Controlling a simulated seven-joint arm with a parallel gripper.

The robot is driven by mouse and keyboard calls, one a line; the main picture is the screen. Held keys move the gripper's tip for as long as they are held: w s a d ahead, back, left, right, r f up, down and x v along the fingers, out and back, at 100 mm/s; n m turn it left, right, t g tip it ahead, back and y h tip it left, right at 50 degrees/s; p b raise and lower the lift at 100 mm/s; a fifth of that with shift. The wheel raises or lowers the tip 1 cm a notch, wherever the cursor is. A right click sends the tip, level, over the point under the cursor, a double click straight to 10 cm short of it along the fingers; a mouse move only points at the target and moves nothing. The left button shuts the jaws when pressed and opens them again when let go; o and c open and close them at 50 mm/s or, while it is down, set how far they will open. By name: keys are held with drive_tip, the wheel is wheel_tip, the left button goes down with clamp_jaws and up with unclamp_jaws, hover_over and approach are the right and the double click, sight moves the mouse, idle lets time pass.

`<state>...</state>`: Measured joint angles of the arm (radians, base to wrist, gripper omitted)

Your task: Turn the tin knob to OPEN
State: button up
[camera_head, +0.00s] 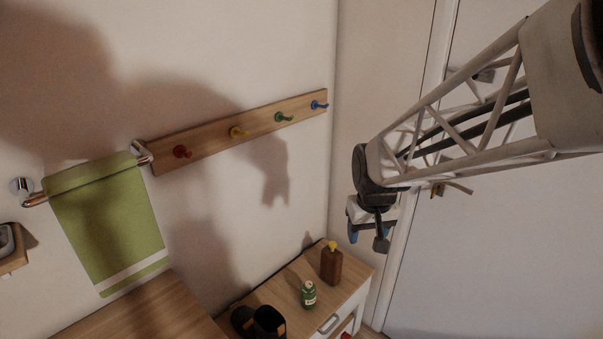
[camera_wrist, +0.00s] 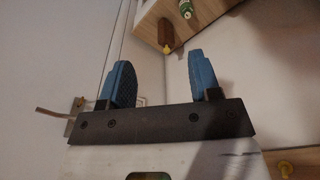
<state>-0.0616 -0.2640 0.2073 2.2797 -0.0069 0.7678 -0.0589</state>
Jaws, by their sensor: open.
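I cannot make out a tin knob or an OPEN marking in either view. My gripper (camera_head: 367,236) hangs in the air beside the door frame in the head view, above and to the right of the small cabinet. In the wrist view my gripper (camera_wrist: 160,62) has its two blue fingers wide apart, with nothing between them. A small round yellowish piece on wood (camera_wrist: 285,168) shows at the lower right edge of the wrist view; I cannot tell what it is.
The cabinet (camera_head: 287,287) bears a brown bottle (camera_head: 331,265), a green bottle (camera_head: 308,294) and dark objects (camera_head: 258,321). A peg rail (camera_head: 208,145) and green towel (camera_head: 107,222) hang on the wall. A door handle (camera_head: 437,190) is behind my arm.

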drive_tip(key=w+a+f, duration=0.3)
drive_tip(key=w+f, duration=0.4)
drive_tip(key=w, duration=0.2)
drive_tip(key=n+g, duration=0.2)
drive_tip(key=n, duration=0.1)
hover_over(309, 283)
wheel_tip(309, 283, down, 31)
drive_tip(key=shift+s+r, duration=0.15)
drive_tip(key=shift+a+f, duration=0.1)
drive_tip(key=shift+f, duration=0.4)
drive_tip(key=shift+f, duration=0.15)
drive_tip(key=shift+f, duration=3.7)
